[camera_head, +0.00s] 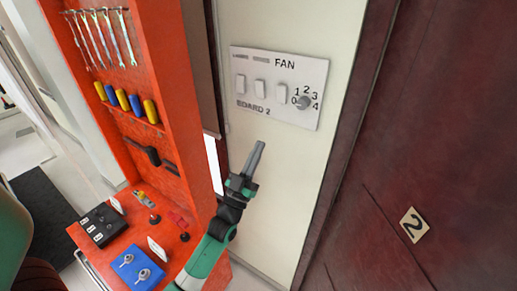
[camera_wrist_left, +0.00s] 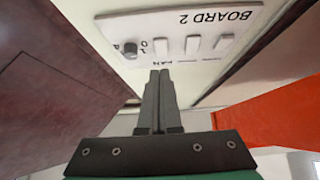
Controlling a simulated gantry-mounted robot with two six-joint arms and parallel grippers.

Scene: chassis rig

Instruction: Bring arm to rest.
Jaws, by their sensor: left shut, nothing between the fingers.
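My left arm (camera_head: 208,255) is green and black and comes up from the bottom of the head view. Its gripper (camera_head: 258,150) is shut and empty, raised in front of the cream wall and pointing up towards the switch board (camera_head: 280,85). In the left wrist view the two dark fingers (camera_wrist_left: 157,80) lie together just below the board (camera_wrist_left: 180,30), apart from it as far as I can tell. The board is white, marked FAN and BOARD 2, with several switches and a round knob (camera_head: 304,102). My right gripper is not in view.
An orange tool rack (camera_head: 185,100) stands to the left, with wrenches and screwdrivers. Its orange bench (camera_head: 130,235) bears a black box (camera_head: 101,225) and a blue block (camera_head: 137,269). A dark red door (camera_head: 440,130) marked 2 is at the right. Bare wall lies below the board.

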